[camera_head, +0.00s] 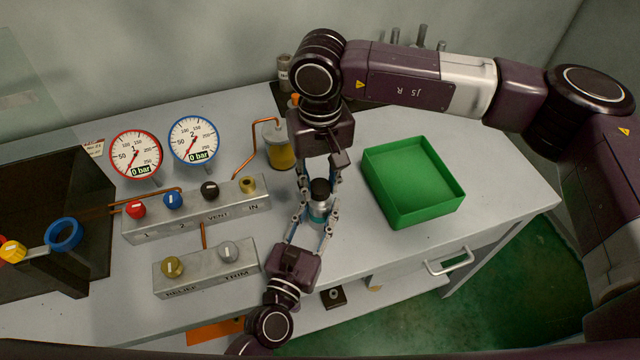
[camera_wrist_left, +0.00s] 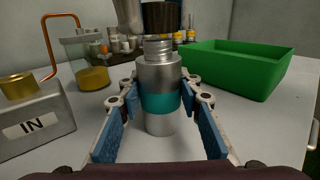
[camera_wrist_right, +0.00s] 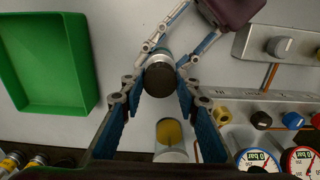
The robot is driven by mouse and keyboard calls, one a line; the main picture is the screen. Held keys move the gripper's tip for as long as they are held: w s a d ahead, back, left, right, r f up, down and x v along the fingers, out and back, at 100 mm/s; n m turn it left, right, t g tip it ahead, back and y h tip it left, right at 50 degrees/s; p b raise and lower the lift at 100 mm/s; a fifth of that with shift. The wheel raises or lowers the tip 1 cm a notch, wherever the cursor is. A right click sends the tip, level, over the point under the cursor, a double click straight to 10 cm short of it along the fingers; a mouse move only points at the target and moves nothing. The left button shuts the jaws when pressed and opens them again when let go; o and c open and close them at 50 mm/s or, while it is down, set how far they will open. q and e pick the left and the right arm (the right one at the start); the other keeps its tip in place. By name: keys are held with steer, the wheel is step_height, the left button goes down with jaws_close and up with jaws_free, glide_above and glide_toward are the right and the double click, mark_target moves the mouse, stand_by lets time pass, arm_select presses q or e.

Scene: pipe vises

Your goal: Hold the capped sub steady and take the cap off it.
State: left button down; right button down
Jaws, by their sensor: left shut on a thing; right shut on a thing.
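The capped sub is a silver cylinder with a teal band (camera_wrist_left: 160,102), standing upright on the bench; its body also shows in the head view (camera_head: 318,217). My left gripper (camera_head: 318,214) comes from the front and is shut around the body at band height.
A green tray (camera_head: 414,221) stands right of the sub, with free bench between. A valve block (camera_head: 200,222) with coloured knobs, a second block (camera_head: 205,275) and two gauges (camera_head: 136,155) are left. A jar of yellow fluid (camera_head: 280,155) stands behind, left of my right gripper.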

mark_target(320, 186)
steer(key=shift+r, duration=0.2)
steer(key=shift+r, duration=1.9)
arm_select(q)
steer(key=c, duration=1.3)
jaws_free()
steer(key=v, duration=1.2)
